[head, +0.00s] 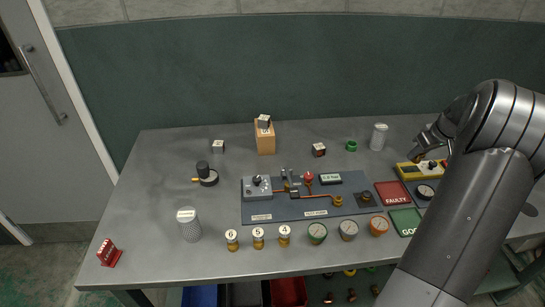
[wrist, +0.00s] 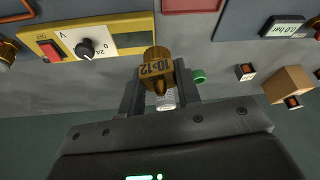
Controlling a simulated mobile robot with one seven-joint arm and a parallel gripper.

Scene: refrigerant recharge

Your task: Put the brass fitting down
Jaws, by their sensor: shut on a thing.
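My gripper (wrist: 158,82) is shut on a brass fitting (wrist: 154,66) marked "10-12". The fitting sits between the two fingers, and its wider end shows beyond the fingertips in the wrist view. In the head view my gripper (head: 428,140) is at the right end of the table, just behind the yellow meter box (head: 407,171). The held fitting is too small to make out clearly there. In the wrist view the yellow box (wrist: 115,38), with a black knob and a red switch, lies close beside the fitting. I cannot tell whether the fitting touches the table.
The grey table (head: 150,170) has free room at the back left and around the green ring (head: 351,146). A white cylinder (head: 379,137) stands left of my gripper. A red FAULT mat (head: 392,193), a green mat (head: 405,221) and the blue-grey board (head: 285,208) lie in front.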

